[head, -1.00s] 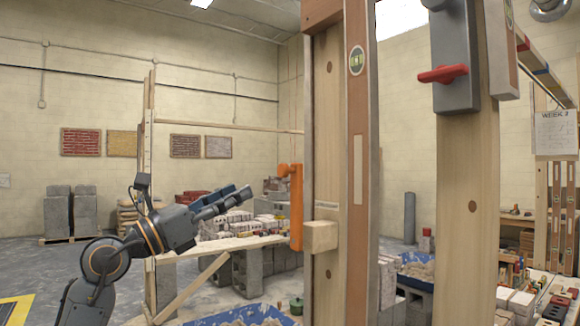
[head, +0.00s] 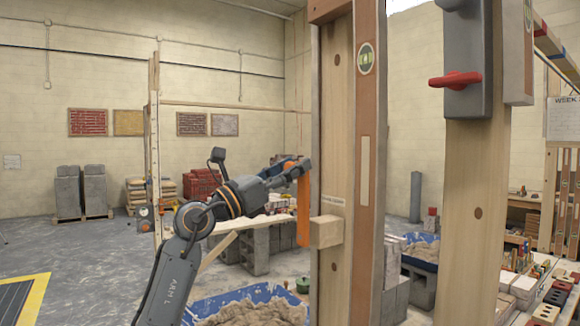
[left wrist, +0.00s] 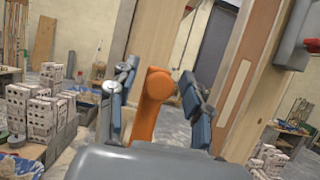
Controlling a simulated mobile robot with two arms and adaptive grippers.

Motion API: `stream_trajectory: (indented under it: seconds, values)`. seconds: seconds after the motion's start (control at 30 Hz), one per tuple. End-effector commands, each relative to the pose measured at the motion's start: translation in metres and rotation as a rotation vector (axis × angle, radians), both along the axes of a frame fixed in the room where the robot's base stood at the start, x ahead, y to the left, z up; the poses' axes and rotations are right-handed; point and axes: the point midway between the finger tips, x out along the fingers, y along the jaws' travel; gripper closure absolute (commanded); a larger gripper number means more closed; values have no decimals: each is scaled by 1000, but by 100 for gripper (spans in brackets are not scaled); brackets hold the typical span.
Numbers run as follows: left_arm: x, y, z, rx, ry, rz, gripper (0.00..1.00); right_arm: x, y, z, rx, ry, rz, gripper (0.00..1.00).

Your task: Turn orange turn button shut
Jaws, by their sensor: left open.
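My left gripper (head: 296,168) is at the button's upper end. In the left wrist view the orange button (left wrist: 147,108) stands between the two spread fingers of my left gripper (left wrist: 155,95), its rounded top between the fingertips. The fingers are open, and I cannot tell whether either touches it. My right gripper is in neither view.
A grey box with a red handle (head: 455,79) is fixed to another post at right. A blue tub of mortar (head: 240,295) stands on the floor below. Grey blocks (head: 254,251) stand behind the button. Open floor lies at left.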

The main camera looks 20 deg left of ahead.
Motion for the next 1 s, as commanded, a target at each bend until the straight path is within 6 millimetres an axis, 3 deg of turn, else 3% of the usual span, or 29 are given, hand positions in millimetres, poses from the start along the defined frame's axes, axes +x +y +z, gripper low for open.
stream_trajectory:
  seconds: [0.07, 0.3, 0.73, 1.0]
  values:
    - [0, 0, 0, 0, 0, 0, 53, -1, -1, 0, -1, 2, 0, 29]
    - [0, 0, 0, 0, 0, 0, 100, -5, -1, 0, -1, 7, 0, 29]
    - [-4, -4, -1, 28, -23, 1, 100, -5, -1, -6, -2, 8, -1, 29]
    - [-19, -23, -6, 154, -122, 1, 100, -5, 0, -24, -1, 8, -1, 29]
